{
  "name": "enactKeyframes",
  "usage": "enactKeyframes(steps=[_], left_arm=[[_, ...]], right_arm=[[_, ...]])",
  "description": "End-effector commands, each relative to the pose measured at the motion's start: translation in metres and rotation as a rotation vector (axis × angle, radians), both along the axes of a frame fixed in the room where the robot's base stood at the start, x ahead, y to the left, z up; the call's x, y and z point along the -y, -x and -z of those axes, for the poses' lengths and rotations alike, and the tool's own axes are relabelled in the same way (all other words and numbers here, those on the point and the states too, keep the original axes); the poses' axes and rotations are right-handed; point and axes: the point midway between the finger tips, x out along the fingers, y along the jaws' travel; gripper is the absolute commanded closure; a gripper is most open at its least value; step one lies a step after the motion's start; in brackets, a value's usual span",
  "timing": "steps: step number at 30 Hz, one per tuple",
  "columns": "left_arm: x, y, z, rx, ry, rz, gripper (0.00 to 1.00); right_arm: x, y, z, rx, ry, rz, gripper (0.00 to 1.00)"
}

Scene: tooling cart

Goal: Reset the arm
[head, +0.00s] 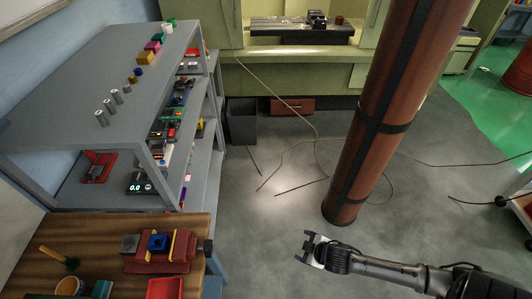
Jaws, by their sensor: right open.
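My right arm comes in from the lower right of the head view. Its gripper (306,248) points left over the bare floor, with its fingers apart and nothing between them. It is right of the wooden bench and touches nothing that I can see. My left gripper is not in the head view.
A grey shelf (90,75) with small parts stands at the left. A wooden bench (35,235) with a red vise (165,252) is at the lower left. A brown pillar (375,130) stands behind my right gripper. A dark bin (242,122) and cables lie beyond open floor.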

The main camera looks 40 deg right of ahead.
Motion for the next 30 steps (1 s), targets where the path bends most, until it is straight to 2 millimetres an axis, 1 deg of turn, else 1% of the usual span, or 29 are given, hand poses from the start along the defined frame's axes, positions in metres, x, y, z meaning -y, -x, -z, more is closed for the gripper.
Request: enactKeyframes(steps=[8,11,14,17,19,20,23,26,27,30], left_arm=[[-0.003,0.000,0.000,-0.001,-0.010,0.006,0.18],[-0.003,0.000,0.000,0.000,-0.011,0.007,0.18],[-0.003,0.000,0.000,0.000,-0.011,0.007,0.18],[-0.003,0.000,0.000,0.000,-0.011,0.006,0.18],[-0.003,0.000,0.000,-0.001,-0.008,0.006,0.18],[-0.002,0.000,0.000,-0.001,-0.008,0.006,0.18],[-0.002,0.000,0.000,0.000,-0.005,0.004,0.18],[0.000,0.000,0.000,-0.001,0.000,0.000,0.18],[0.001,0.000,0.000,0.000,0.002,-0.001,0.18],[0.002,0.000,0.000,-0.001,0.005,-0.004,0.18]], right_arm=[[0.000,0.000,0.000,-0.001,0.008,-0.008,0.18],[0.007,0.006,0.005,-0.051,0.060,-0.003,0.18],[0.018,0.019,0.011,-0.148,0.137,0.022,0.18],[0.021,0.029,0.003,-0.239,0.204,0.039,0.18],[0.019,0.035,-0.009,-0.289,0.241,0.048,0.18],[0.016,0.037,-0.015,-0.308,0.249,0.053,0.18],[-0.002,0.046,-0.035,-0.362,0.245,0.073,0.18],[-0.031,0.059,-0.058,-0.408,0.197,0.098,0.18],[-0.044,0.065,-0.067,-0.420,0.166,0.109,0.18],[-0.073,0.076,-0.088,-0.427,0.080,0.137,0.18]])
